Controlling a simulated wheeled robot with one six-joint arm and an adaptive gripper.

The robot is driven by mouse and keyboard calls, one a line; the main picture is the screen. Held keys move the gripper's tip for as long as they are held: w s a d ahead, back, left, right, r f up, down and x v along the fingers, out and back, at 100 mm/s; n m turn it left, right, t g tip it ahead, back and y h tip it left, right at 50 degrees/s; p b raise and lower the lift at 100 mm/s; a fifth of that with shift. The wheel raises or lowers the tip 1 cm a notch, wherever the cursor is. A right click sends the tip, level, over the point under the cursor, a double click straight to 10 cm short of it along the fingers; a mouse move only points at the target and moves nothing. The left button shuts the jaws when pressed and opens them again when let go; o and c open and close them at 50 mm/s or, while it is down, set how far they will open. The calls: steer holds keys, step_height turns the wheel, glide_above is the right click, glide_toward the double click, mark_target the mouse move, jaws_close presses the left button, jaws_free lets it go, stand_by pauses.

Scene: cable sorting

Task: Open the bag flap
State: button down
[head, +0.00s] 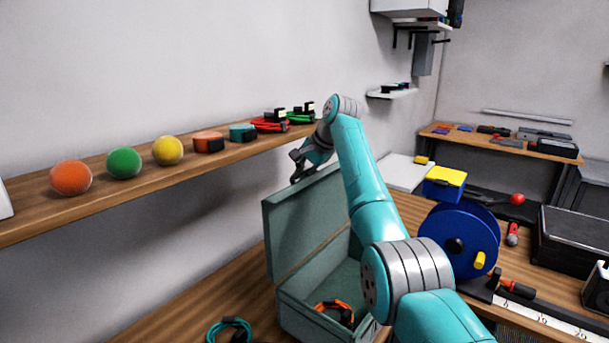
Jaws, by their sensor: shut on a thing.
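The bag is a teal box (318,322) on the wooden table, with its flap (305,222) standing up along the back, so the inside shows. An orange cable (336,311) lies in the bag. My gripper (298,172) is at the top edge of the flap, near its middle, and is shut on the flap. The fingertips are small and partly dark in this view. My arm crosses in front of the right part of the bag and hides it.
A teal cable (230,330) lies on the table left of the bag. A blue reel (460,240) and a black case (572,242) stand at the right.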

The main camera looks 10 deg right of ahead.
steer(key=shift+w+a+f, duration=0.15)
steer(key=shift+w+a, duration=0.1)
steer(key=shift+a, duration=0.3)
steer(key=c, duration=1.5)
jaws_free()
steer(key=shift+o, duration=0.2)
steer(key=shift+f, duration=0.25)
steer(key=v, duration=1.2)
steer(key=shift+w+r, duration=0.2)
steer(key=shift+r, duration=0.15)
steer(key=shift+s+d+r, duration=0.15)
steer(key=shift+d+r, duration=0.05)
steer(key=shift+r, duration=0.1)
